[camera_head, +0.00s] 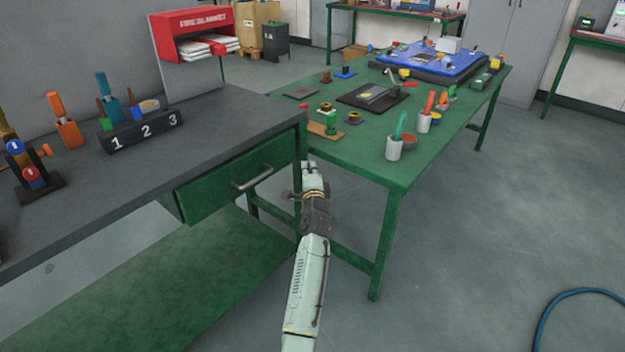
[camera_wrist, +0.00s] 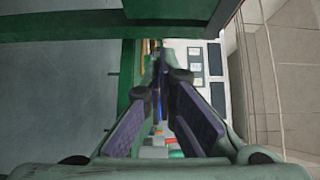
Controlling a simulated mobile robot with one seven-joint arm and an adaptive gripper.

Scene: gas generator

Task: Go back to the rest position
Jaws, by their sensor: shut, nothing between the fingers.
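My gripper (camera_head: 312,170) is in the middle of the head view, at the end of my pale arm. It is in front of the gap between the dark-topped workbench (camera_head: 215,125) and the green table (camera_head: 350,165), close to the right end of the drawer (camera_head: 235,178). In the wrist view the two dark finger pads of my gripper (camera_wrist: 163,75) run together towards their tips. The gripper is shut and nothing shows between the fingers.
The drawer front has a metal handle (camera_head: 252,177). The workbench holds a numbered block (camera_head: 142,133) and coloured tools. The green table carries white cups (camera_head: 393,149), small parts and a blue case (camera_head: 440,58). A blue hose (camera_head: 560,300) lies at right. The floor at right is mostly clear.

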